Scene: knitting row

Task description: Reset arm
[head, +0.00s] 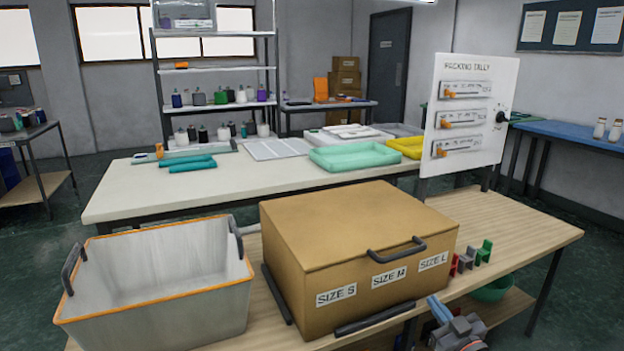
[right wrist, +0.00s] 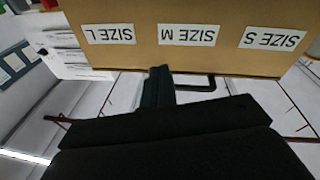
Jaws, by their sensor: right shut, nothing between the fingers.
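My right gripper (head: 438,308) shows at the bottom right of the head view, at the front edge of the wooden table, just right of the brown box's front corner. Its fingers are together with nothing between them. In the right wrist view the dark closed fingers (right wrist: 158,85) reach toward the labelled face of the brown box (right wrist: 200,55), which appears upside down. I cannot tell the exact gap between them. In the head view the brown box (head: 350,235) has a closed lid with a dark handle and labels SIZE S, SIZE M and SIZE L. My left gripper is not in view.
A grey bin (head: 160,285) with an orange rim stands left of the box. Small red, grey and green holders (head: 470,260) sit right of it. A packing tally board (head: 468,115) rises behind.

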